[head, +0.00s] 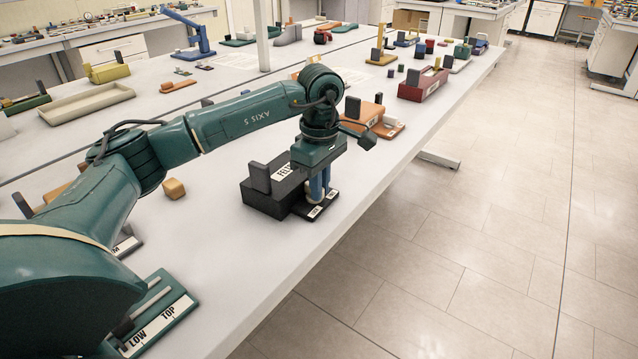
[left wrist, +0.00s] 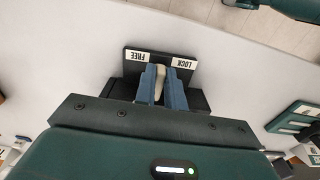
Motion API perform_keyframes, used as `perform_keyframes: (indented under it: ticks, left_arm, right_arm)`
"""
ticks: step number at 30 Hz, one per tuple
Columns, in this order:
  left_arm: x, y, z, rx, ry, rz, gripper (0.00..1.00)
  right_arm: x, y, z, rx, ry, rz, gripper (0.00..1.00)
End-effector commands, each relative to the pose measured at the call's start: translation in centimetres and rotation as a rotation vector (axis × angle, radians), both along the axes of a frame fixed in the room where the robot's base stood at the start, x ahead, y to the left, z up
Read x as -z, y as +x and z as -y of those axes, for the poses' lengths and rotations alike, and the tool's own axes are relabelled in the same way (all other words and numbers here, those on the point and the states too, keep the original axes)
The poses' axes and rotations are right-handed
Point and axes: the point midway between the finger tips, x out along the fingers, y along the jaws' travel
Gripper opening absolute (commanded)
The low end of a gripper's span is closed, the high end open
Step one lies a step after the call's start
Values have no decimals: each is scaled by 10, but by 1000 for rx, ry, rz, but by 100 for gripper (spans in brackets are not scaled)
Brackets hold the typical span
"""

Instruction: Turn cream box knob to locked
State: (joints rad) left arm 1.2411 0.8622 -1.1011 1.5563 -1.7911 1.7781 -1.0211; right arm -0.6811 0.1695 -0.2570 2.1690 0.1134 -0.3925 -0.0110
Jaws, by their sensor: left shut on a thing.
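A black box (head: 270,199) stands near the table's front edge, with a white label and an upright grey block on it. Its dark plate (head: 301,205) carries two small white labels, which read FREE (left wrist: 137,56) and LOCK (left wrist: 186,64) upside down in the left wrist view. A cream knob (left wrist: 159,84) stands on this plate, close to midway between the two labels. My left gripper (head: 319,190) points down over the plate. Its blue fingers (left wrist: 163,85) are shut on the cream knob. In the head view the fingers hide the knob. My right gripper is in neither view.
An orange fixture (head: 376,117) and a dark red box (head: 422,86) stand farther along the table. A green slider plate labelled LOW and TOP (head: 160,318) is near the front left. Bare table (head: 213,235) lies left of the black box.

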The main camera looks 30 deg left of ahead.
Motion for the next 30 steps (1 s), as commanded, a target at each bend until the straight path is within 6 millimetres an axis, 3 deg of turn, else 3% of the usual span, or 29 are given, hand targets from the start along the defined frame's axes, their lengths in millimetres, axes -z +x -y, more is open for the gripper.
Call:
perform_keyframes:
  ticks: [20,21,24,30]
  left_arm:
    - [0,1,0,-70,0,0,0]
    - [0,1,0,-69,0,0,12]
    - [0,1,0,-69,0,0,20]
    - [0,1,0,-69,0,0,21]
  right_arm:
    - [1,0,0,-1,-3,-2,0]
    - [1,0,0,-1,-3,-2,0]
    - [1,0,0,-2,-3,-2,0]
    - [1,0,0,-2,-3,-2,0]
